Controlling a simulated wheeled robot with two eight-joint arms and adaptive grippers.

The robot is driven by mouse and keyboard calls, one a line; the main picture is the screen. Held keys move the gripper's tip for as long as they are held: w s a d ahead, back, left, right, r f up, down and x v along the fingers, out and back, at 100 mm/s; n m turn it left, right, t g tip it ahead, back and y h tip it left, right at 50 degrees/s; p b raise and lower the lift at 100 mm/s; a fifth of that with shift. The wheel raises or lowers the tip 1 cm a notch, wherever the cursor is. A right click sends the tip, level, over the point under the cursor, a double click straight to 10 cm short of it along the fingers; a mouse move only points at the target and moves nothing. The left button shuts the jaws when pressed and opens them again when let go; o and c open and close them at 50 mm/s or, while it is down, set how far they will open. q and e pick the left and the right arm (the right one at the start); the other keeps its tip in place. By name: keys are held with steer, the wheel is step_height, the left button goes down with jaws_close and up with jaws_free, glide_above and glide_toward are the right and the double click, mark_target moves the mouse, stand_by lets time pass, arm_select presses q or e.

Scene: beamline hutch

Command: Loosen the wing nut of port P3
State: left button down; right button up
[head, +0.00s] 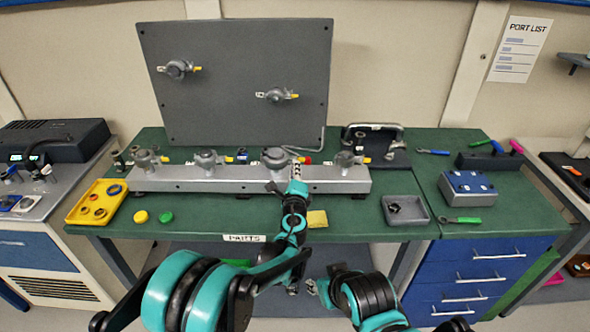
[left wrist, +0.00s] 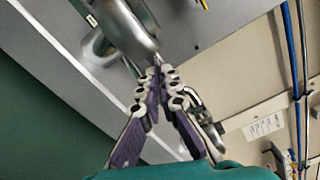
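A grey rail (head: 240,181) on the green bench carries a row of metal ports. The third port from the left (head: 277,158) has a red and yellow tab at its right; I cannot read its label. My left gripper (head: 298,170) is at this port's front right. In the left wrist view the purple-padded fingers of the left gripper (left wrist: 158,73) converge on a thin metal piece under the rounded port body (left wrist: 128,32), seemingly its wing nut, which the fingertips mostly hide. My right gripper (head: 303,287) is low, in front of the bench, too small to judge.
A grey upright panel (head: 240,120) with two more ports stands behind the rail. A yellow tray (head: 82,217) is at the left, and a grey tray (head: 420,210) and a blue box (head: 466,186) at the right.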

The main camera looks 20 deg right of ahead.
arm_select(q)
steer(key=n, duration=2.1)
steer(key=shift+a+r+b, duration=0.15)
steer(key=shift+r+b, duration=0.15)
steer(key=shift+b, duration=0.05)
steer(key=shift+n, duration=0.3)
steer(key=c, duration=2)
jaws_free()
steer(key=shift+c, duration=0.2)
